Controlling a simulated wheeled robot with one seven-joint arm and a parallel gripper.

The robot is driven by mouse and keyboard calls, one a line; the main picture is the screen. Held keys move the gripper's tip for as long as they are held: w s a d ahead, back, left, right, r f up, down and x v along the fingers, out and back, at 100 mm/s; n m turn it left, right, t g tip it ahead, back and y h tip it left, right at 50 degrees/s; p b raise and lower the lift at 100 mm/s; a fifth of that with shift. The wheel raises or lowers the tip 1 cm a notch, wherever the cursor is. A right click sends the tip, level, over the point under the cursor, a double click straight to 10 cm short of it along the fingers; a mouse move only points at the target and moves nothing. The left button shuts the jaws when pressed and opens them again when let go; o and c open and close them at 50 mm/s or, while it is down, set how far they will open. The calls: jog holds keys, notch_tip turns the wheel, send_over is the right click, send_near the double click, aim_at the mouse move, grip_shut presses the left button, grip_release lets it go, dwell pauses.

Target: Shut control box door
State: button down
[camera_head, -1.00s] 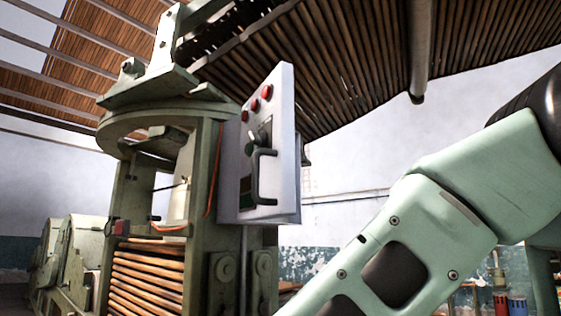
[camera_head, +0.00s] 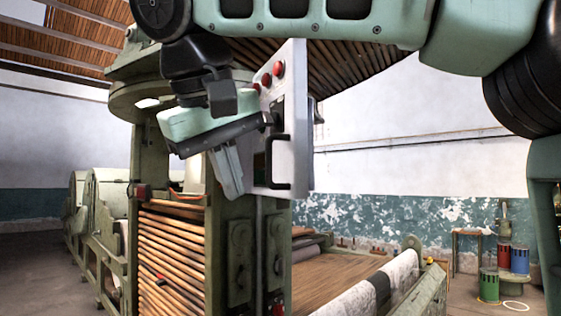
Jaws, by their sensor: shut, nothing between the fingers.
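The control box (camera_head: 300,120) is a pale grey metal box on the green machine's post. Its face carries red buttons (camera_head: 278,68) and a black bar handle (camera_head: 282,165), and it is seen at a steep angle. How far the door stands open cannot be told here. My gripper (camera_head: 235,192) is shut and empty, its fingers pointing down, just left of the handle in the picture. It overlaps the left part of the box face; whether it touches cannot be told.
The green machine frame (camera_head: 228,260) with wooden slats (camera_head: 170,250) stands below and left of the box. A roller bed (camera_head: 345,275) extends to the right. My arm crosses the top.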

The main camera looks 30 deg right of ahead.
jog(key=s+d+r+m+h+p, duration=0.1)
jog(key=s+d+r+m, duration=0.15)
jog(key=r, duration=0.75)
jog(key=m+b, duration=0.1)
jog(key=b, duration=0.6)
send_near(287, 184)
jog(key=x, duration=0.4)
jog(key=shift+f, duration=0.25)
jog(key=shift+x, duration=0.85)
